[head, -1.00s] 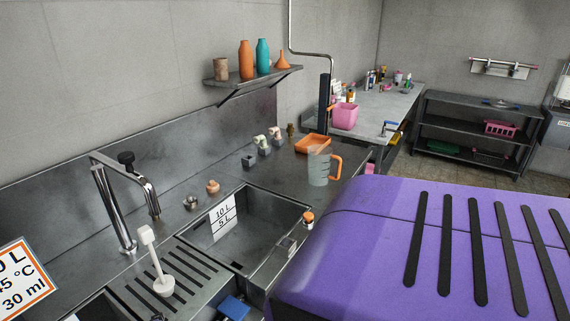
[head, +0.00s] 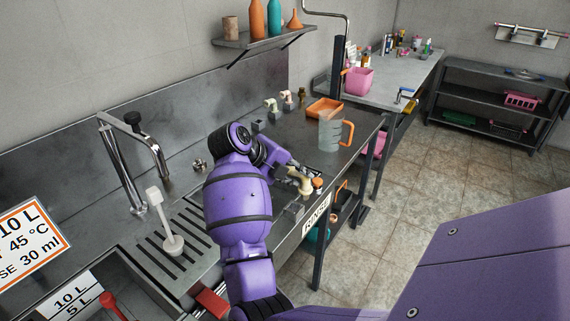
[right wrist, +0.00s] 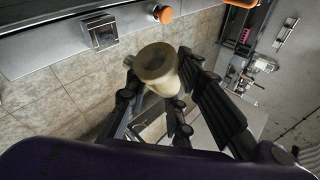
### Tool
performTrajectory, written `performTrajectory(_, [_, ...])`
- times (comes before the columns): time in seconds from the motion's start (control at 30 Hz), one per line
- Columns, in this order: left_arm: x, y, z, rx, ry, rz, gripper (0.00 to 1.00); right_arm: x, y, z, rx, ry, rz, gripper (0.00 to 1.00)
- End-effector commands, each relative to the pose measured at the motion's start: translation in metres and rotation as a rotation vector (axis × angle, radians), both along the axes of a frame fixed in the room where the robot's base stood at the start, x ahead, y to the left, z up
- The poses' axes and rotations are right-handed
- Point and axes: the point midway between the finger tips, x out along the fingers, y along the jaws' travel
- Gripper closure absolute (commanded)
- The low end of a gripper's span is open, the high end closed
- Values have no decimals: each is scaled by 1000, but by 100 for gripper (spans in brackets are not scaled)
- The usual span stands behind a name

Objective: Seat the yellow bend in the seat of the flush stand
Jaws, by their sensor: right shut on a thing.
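The yellow bend (right wrist: 157,68), a pale tan-yellow piece with a round open mouth, is between the fingers of my right gripper (right wrist: 180,95) in the right wrist view. In the head view the bend (head: 305,186) shows small at the tip of my right gripper (head: 297,177). In the right wrist view this block (right wrist: 101,31) appears apart from the bend. My left gripper is not in view.
A clear jug (head: 330,132) with orange handle and an orange tray (head: 324,108) stand further back. Small stands with bends (head: 271,105) are near the wall. A tap (head: 135,160) and white brush (head: 168,225) are left.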

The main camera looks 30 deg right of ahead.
Motion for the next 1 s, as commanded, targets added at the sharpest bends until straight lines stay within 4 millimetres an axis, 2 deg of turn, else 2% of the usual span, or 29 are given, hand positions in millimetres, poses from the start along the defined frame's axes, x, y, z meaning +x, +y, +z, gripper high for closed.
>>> performTrajectory(0.03, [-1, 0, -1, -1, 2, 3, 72, 10, 0, 5, 6, 0, -53, 100])
performTrajectory(0.1, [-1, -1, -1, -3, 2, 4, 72, 18, -1, 9, 7, -1, -120, 100])
performTrajectory(0.3, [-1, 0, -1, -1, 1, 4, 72, 32, 9, 15, 6, -2, -215, 100])
performTrajectory(0.77, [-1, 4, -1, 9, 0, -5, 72, 34, 11, 17, 4, -2, -231, 100])
performTrajectory(1.0, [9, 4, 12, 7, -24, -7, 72, 33, 12, 23, 15, 3, -206, 100])
